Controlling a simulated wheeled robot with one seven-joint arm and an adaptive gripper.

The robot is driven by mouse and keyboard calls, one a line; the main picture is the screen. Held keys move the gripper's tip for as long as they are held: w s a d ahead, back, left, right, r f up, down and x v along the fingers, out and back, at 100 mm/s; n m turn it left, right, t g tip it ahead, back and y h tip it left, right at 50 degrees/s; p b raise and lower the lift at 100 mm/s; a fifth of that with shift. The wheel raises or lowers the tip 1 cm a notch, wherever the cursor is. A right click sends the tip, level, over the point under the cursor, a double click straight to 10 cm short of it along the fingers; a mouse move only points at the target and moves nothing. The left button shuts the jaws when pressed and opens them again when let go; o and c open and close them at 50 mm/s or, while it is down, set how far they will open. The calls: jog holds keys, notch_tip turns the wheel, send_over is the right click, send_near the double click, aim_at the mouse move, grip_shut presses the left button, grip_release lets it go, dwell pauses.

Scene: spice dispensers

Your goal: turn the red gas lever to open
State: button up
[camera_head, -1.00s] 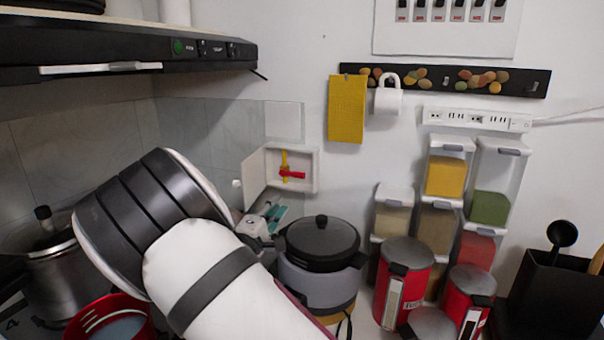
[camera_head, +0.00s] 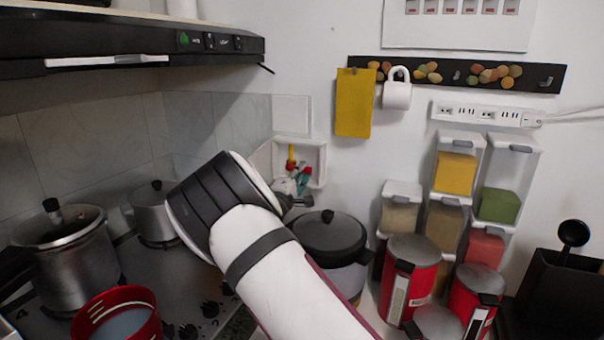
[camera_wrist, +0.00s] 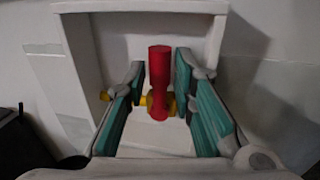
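The red gas lever (camera_wrist: 159,82) stands out in the middle of the wrist view, crosswise to a yellow pipe (camera_wrist: 168,103). Both sit inside a white recessed box (camera_wrist: 80,60). My gripper (camera_wrist: 160,88) is open, with one teal finger on each side of the lever. I see gaps between the lever and both fingers. In the head view, my gripper (camera_head: 293,183) is at the white box (camera_head: 320,155) on the wall, with the yellow pipe (camera_head: 291,157) showing above it. The lever is mostly hidden there by the fingers.
A dark-lidded cooker (camera_head: 330,235) stands below and right of the box, close to my arm. Red canisters (camera_head: 410,270) and spice dispensers (camera_head: 455,175) stand further right. Pots (camera_head: 70,255) and a red bowl (camera_head: 118,318) are at left. The range hood (camera_head: 130,45) hangs above.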

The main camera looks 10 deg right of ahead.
aim_at(290, 149)
jog(key=shift+w+d, duration=0.15)
jog(key=shift+w, duration=0.1)
grip_shut()
